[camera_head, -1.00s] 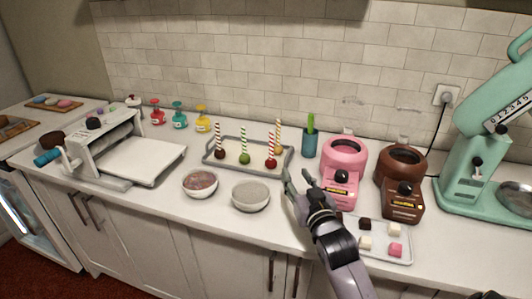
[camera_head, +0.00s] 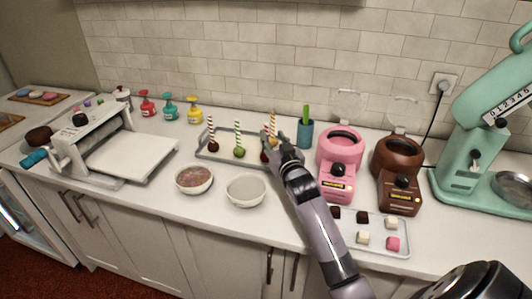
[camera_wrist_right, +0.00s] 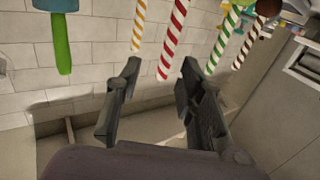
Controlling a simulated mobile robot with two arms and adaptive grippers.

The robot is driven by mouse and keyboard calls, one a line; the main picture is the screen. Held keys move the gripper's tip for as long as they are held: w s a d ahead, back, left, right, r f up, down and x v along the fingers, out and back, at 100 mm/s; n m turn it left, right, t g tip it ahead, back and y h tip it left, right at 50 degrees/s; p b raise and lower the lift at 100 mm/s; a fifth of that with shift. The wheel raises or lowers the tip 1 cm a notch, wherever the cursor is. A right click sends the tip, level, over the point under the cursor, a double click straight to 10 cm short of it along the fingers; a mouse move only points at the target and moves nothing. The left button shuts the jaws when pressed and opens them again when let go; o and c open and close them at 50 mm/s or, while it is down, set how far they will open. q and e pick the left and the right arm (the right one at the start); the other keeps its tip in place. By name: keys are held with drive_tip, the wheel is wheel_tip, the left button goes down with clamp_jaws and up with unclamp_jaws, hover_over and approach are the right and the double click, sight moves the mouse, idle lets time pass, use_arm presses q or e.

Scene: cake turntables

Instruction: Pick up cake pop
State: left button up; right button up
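Several cake pops with striped sticks stand ball-down on a grey tray (camera_head: 203,154): a brown one (camera_head: 213,146), a green one (camera_head: 239,152), a dark red one (camera_head: 264,157) and one with a yellow-striped stick (camera_head: 273,122). My right gripper (camera_head: 272,142) is at the tray's right end and partly hides the last two. In the right wrist view, which looks upside down, the gripper (camera_wrist_right: 162,75) is open. The red-striped stick (camera_wrist_right: 172,40) shows between its fingertips; contact cannot be told. The yellow-striped stick (camera_wrist_right: 139,25) is beside it. My left gripper is not in view.
Two bowls (camera_head: 246,190) (camera_head: 194,180) stand in front of the tray. A blue cup (camera_head: 305,136), a pink melter (camera_head: 339,160) and a brown melter (camera_head: 399,165) stand to the right. A sweets tray (camera_head: 377,246) lies at the front right.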

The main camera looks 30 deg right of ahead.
sight(267, 131)
drive_tip(key=shift+a+p+x, duration=0.15)
drive_tip(key=shift+p+x, duration=0.2)
drive_tip(key=shift+x, duration=1)
drive_tip(key=shift+a+p+x, duration=0.15)
drive_tip(key=shift+p+x, duration=0.15)
drive_tip(key=shift+x, duration=1)
drive_tip(key=shift+w+r, duration=0.1)
drive_tip(key=shift+c, duration=0.2)
clamp_jaws()
